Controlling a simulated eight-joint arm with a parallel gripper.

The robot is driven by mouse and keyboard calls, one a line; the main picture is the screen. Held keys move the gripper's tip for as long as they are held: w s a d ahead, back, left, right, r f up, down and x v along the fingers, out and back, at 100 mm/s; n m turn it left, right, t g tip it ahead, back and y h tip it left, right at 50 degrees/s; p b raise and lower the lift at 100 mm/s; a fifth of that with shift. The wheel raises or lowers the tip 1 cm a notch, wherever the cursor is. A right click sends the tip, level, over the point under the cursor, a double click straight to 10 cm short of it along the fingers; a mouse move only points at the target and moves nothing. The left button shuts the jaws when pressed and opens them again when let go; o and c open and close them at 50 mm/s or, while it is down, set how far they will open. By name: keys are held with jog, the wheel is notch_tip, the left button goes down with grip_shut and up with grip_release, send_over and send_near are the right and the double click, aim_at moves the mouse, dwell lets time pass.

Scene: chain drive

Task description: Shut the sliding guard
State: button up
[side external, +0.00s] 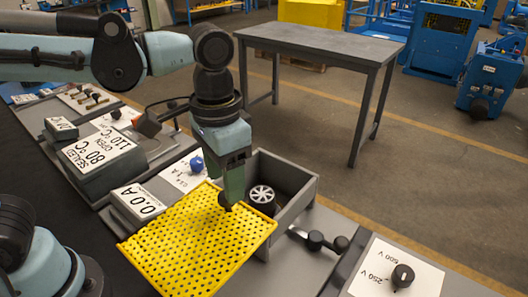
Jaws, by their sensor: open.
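The sliding guard is a flat yellow perforated panel (185,248). It lies to the left and front of an open grey housing (298,208), whose right part is uncovered. A dark wheel with a pale spoked face (262,195) shows inside the housing. My gripper (228,203) points down at the guard's upper right part, close to its edge by the housing. The jaws are open. A small dark shape at the fingertips may be a knob on the guard; I cannot tell whether the fingers touch it. The gripper hides part of the guard's edge.
A lever with black knobs (318,241) and a voltage dial (402,276) lie to the right. A 0.0 A display (138,200), a blue knob (197,164) and a temperature box (100,158) stand to the left. A grey table (320,42) is behind, apart from the bench.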

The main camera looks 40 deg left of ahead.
jog(key=shift+f, duration=1.45)
jog(key=shift+c, duration=0.3)
grip_shut()
